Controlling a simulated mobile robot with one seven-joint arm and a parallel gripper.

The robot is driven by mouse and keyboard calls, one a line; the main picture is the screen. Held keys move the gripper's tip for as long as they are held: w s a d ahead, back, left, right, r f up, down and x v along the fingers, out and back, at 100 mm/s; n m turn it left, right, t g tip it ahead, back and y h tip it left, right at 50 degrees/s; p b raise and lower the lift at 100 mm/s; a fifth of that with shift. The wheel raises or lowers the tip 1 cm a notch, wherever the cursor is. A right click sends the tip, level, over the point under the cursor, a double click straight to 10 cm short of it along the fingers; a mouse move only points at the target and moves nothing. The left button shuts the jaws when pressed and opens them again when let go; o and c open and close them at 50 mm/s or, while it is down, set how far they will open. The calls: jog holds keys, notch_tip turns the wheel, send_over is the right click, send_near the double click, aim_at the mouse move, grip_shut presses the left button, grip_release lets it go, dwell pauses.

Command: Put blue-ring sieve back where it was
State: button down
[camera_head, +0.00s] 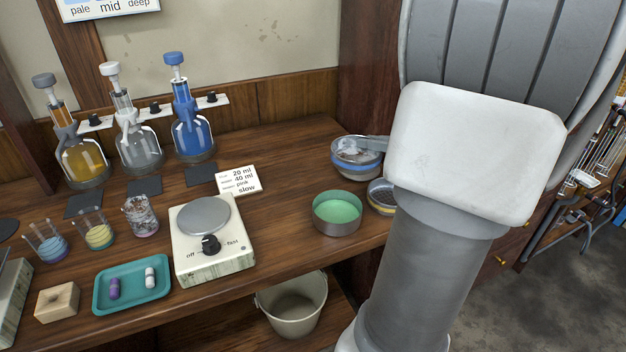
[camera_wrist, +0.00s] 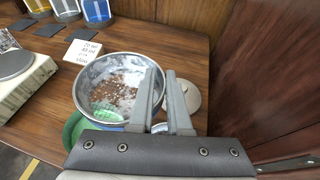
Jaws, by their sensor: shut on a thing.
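The blue-ring sieve (camera_head: 352,172) is a round metal sieve with a blue band, at the back right of the bench in the head view. In the wrist view the sieve (camera_wrist: 90,76) shows from above, with white and brown matter on its mesh and some green showing at its lower part. My gripper (camera_wrist: 163,84) is shut on its right rim, one finger inside and one outside. In the head view my gripper (camera_head: 374,143) is at the sieve's upper right, mostly hidden by my arm. I cannot tell how far the sieve is above the bench.
A round pan of green matter (camera_head: 337,210) stands in front of the sieve. A yellow-ring sieve (camera_head: 382,198) is right of it, partly hidden by my arm. A hotplate-like device (camera_head: 212,240) and a card (camera_head: 238,180) are to the left. A dark wood panel (camera_wrist: 250,70) bounds the right.

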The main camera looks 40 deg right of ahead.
jog(key=b, duration=0.4)
send_over(325, 178)
notch_tip(325, 178, down, 7)
jog(key=shift+d+r, duration=0.1)
jog(key=shift+f+b, duration=0.8)
jog(key=shift+f, duration=1.15)
jog(key=shift+f, duration=0.2)
jog(key=c, duration=0.9)
grip_release()
jog(key=shift+o, duration=0.2)
jog(key=shift+r, duration=0.1)
